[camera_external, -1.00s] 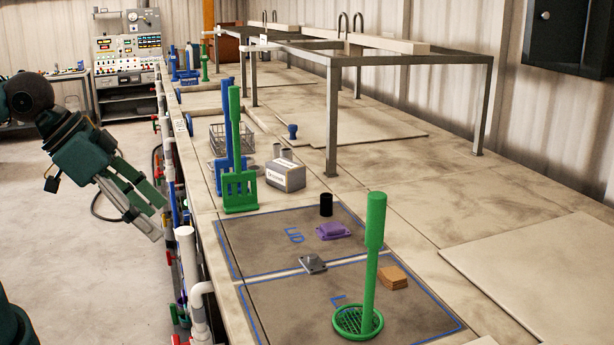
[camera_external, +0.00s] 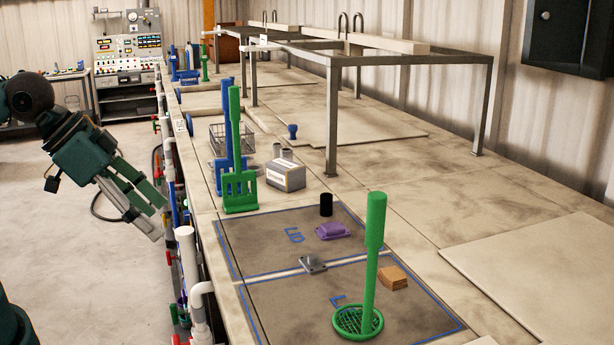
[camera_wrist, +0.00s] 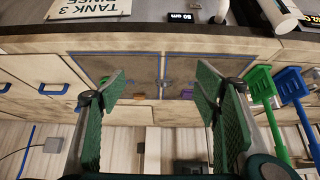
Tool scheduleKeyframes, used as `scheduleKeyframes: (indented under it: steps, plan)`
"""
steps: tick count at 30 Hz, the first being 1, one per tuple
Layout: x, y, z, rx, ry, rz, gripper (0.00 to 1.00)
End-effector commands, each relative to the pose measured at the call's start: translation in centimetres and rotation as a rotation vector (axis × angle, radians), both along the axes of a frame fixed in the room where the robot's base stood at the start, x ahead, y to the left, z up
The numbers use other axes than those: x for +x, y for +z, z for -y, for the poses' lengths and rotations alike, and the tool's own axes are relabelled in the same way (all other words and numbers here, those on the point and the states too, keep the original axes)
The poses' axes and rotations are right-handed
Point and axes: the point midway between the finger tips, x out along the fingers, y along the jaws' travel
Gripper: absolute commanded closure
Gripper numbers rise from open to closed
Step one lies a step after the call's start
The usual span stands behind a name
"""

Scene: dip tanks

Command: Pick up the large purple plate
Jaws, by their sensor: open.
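The purple plate (camera_external: 333,230) lies flat on the dark square panel marked with blue lines, on the bench. It looks like a low block with a raised middle. My gripper (camera_external: 160,220) hangs in the air left of the bench, pointing down and to the right, well apart from the plate. In the wrist view my gripper (camera_wrist: 161,88) shows its two green-padded fingers spread wide, with nothing held between them.
Near the plate are a black cylinder (camera_external: 326,204), a grey metal piece (camera_external: 312,264), an orange block (camera_external: 393,277) and a tall green-handled strainer (camera_external: 375,240). Green (camera_external: 240,190) and blue racks, a grey box (camera_external: 286,175) and a metal frame (camera_external: 480,110) stand farther back. White pipes (camera_external: 188,260) line the bench edge.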

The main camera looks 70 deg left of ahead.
Motion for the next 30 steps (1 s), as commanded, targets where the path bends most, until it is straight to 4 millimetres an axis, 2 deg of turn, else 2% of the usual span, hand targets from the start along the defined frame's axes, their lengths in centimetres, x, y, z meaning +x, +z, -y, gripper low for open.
scheduleKeyframes:
  steps: [6,8,20,30]
  plan:
    - [0.0,0.0,0.0,0.0,0.0,0.0,0.38]
    - [0.0,0.0,0.0,0.0,0.0,0.0,0.33]
    - [0.1,0.1,0.0,-0.002,0.005,-0.002,0.33]
    - [2.4,1.5,-0.5,-0.049,0.082,-0.038,0.33]
